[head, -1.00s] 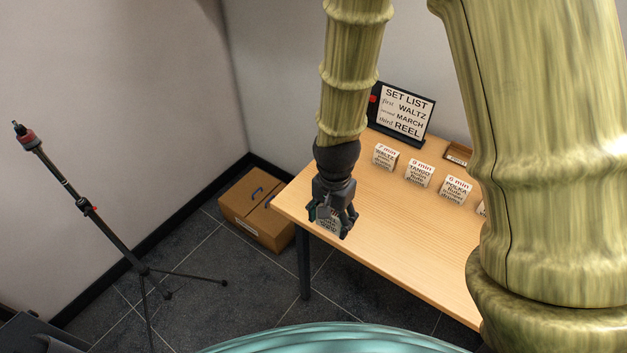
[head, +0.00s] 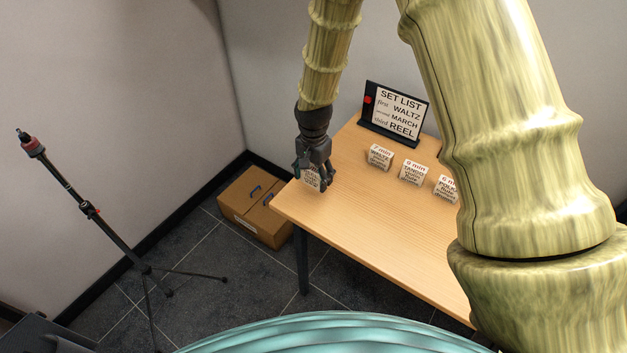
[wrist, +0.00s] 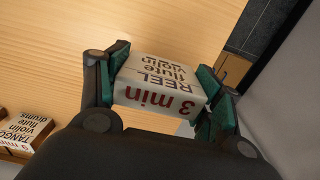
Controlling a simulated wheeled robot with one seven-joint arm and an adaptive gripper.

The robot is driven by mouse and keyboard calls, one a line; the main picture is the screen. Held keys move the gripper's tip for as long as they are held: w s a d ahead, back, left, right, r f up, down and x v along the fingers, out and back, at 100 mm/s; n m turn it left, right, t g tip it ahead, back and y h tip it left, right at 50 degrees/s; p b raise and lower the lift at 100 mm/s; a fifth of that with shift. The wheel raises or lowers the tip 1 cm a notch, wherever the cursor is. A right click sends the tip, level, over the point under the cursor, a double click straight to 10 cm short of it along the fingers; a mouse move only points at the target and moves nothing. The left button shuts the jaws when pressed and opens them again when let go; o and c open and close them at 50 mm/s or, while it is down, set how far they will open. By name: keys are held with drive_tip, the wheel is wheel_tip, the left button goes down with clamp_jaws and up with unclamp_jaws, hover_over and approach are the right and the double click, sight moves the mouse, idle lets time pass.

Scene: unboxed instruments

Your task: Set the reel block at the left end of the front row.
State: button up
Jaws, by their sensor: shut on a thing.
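The reel block (wrist: 160,84) is a white block printed "REEL flute violin" and "3 min" in the wrist view. My gripper (head: 315,172) is shut on it, with green-lined fingers on two opposite sides. In the head view they are over the table's left end, left of the row; whether the block touches the wood I cannot tell. The tango block also shows in the wrist view (wrist: 28,132).
A set list board (head: 394,114) stands at the back of the wooden table (head: 365,230). The tabletop in front of the row is clear. A cardboard box (head: 254,207) and a tripod stand (head: 88,210) are on the floor to the left.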

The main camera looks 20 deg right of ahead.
sight(313, 183)
drive_tip(key=shift+f+p, duration=0.6)
drive_tip(key=shift+f, duration=1.15)
drive_tip(key=shift+f, duration=0.2)
drive_tip(key=o, duration=1)
drive_tip(key=shift+r, duration=0.15)
drive_tip(key=shift+r+b, duration=1.35)
drive_tip(key=shift+r, duration=4.7)
